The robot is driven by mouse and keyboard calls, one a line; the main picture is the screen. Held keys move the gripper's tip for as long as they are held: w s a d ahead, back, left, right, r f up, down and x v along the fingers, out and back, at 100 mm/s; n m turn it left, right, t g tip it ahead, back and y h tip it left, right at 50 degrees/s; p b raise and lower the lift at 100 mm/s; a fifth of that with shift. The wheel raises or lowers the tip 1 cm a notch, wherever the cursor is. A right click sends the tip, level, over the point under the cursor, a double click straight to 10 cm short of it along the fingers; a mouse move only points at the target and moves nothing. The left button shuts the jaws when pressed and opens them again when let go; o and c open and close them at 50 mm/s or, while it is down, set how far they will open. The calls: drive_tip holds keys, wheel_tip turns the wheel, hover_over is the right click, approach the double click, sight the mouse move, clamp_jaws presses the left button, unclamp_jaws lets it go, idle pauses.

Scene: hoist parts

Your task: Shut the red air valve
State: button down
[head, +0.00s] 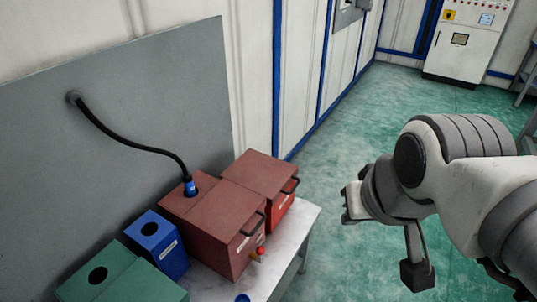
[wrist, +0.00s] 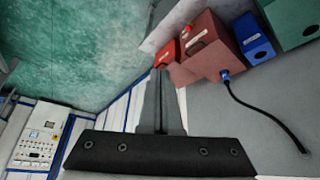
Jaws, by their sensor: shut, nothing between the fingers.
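The red air valve (head: 260,251) is a small red knob with a yellowish part, low on the front of the larger dark red box (head: 212,225). Its handle position is too small to tell. In the wrist view a small red spot (wrist: 189,28) at that box's edge appears to be the valve. My gripper (head: 350,204) is in the air to the right of the boxes, clear of the valve. Its fingers (wrist: 160,76) are shut with nothing between them. In the wrist view they point toward the red boxes.
A smaller red box (head: 283,208) with a black handle stands behind. A blue box (head: 160,243) and green box (head: 120,276) stand nearer. A black hose (head: 130,142) runs from the grey panel (head: 150,90) into the larger red box. Green floor (head: 340,160) is open beyond the table (head: 297,238).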

drive_tip(key=shift+s, duration=0.1)
drive_tip(key=w+d+f+m+y+b, duration=0.1)
drive_tip(key=w+f+y+b, duration=0.5)
drive_tip(key=f, duration=1.2)
drive_tip(key=w+d+f+m+y+b, duration=0.1)
drive_tip(key=w+f+m+y+b, duration=0.3)
drive_tip(key=w+f, duration=0.7)
drive_tip(key=w+d+f+m+y+b, duration=0.1)
drive_tip(key=w+f+y+b, duration=0.7)
drive_tip(key=f, duration=1.7)
drive_tip(key=shift+w+d+m, duration=0.15)
drive_tip(key=shift+m, duration=0.55)
